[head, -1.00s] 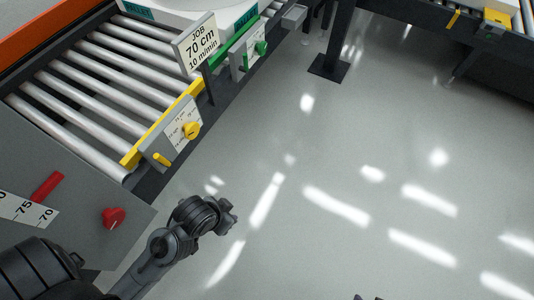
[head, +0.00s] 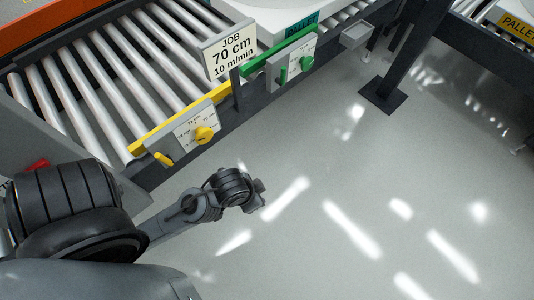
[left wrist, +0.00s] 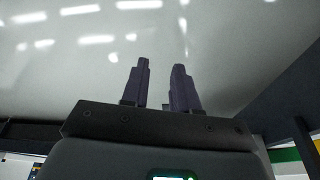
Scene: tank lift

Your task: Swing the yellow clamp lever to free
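The yellow clamp lever (head: 163,159) is a short yellow handle at the lower left end of a grey dial panel (head: 188,139). The panel is on the conveyor's side and also carries a round yellow knob (head: 204,135). A yellow bar (head: 180,118) runs along the panel's top. My left gripper (head: 259,191) is over the floor, right of and below the lever in the head view, apart from it. In the left wrist view its two fingers (left wrist: 161,78) are spread with nothing between them. My right gripper is not in view.
A sign (head: 230,49) reads "JOB 70 cm 10 m/min". A green bar (head: 279,54) and a panel with a green knob (head: 306,63) are farther along the roller conveyor (head: 100,75). A dark post (head: 406,60) stands at the right. The floor (head: 330,210) is open.

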